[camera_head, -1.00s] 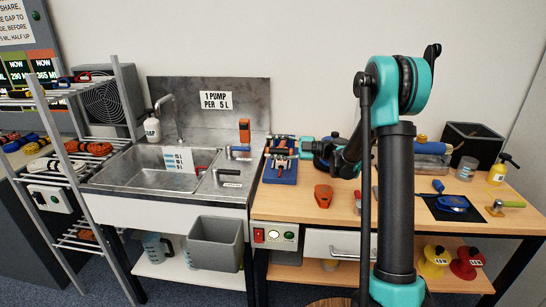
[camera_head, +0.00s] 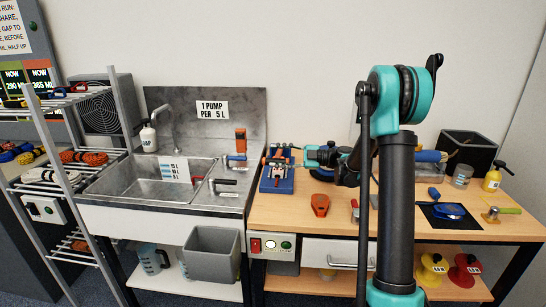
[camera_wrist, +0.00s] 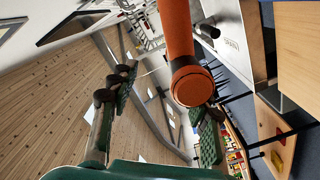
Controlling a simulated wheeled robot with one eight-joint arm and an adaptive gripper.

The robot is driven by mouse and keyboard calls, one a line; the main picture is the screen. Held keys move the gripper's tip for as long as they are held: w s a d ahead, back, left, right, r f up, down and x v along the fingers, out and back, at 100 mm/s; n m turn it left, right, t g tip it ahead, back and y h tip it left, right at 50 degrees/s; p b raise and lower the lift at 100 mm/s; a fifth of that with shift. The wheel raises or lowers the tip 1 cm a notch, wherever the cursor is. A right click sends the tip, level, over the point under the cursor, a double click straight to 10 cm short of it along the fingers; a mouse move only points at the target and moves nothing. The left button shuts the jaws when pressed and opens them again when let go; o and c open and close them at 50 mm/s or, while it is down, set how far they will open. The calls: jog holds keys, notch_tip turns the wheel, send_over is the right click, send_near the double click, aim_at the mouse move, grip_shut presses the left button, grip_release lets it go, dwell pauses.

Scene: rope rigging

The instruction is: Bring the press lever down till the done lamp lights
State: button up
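The press appears to be the blue-based device (camera_head: 277,180) with metal and red parts, at the left end of the wooden bench. An upright orange grip (camera_head: 240,134) shows left of it; I cannot tell if it joins the press. In the wrist view an orange round-ended handle (camera_wrist: 192,75) looms close, over the gap between my fingers. My gripper (camera_head: 300,156) is at the press's right side, its fingers hard to make out there. The wrist view shows my gripper (camera_wrist: 160,115) open, fingers apart; contact with the handle is unclear. A control box (camera_head: 258,258) on the bench front carries a red switch, a pale lamp and a green lamp.
A steel sink (camera_head: 150,200) with tap stands left of the bench. An orange tool (camera_head: 320,204), a blue item on a dark mat (camera_head: 430,222) and a hammer (camera_head: 503,212) lie on the bench. A black bin (camera_head: 468,148) stands at the back right.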

jog(key=d, duration=1.7)
jog(key=shift+s, duration=0.2)
dwell(0.9)
jog(key=shift+c, duration=0.5)
jog(key=shift+w+a, duration=0.1)
jog(key=shift+a, duration=0.05)
jog(key=shift+c, duration=1.2)
jog(key=a+r+m+h, duration=0.1)
jog(key=a, duration=0.1)
jog(key=w+a+r+m+h, duration=0.1)
jog(key=r+m, duration=0.1)
jog(key=w+a+r+m+h, duration=0.1)
jog(key=a+h, duration=0.1)
jog(key=shift+w+a+r+m, duration=0.1)
jog(key=shift+a+r+m, duration=0.1)
jog(key=shift+a+m, duration=0.15)
grip_shut()
notch_tip(320, 180, up, 7)
jog(key=s+a+m+h, duration=0.2)
jog(key=a+m+h, duration=0.1)
jog(key=m+h, duration=0.2)
jog(key=x, duration=0.9)
jog(key=shift+s+a+f, duration=0.15)
jog(key=shift+s+f, duration=0.05)
jog(key=shift+f, duration=0.15)
notch_tip(320, 180, down, 3)
jog(key=shift+a+f, duration=0.1)
jog(key=shift+f, duration=0.55)
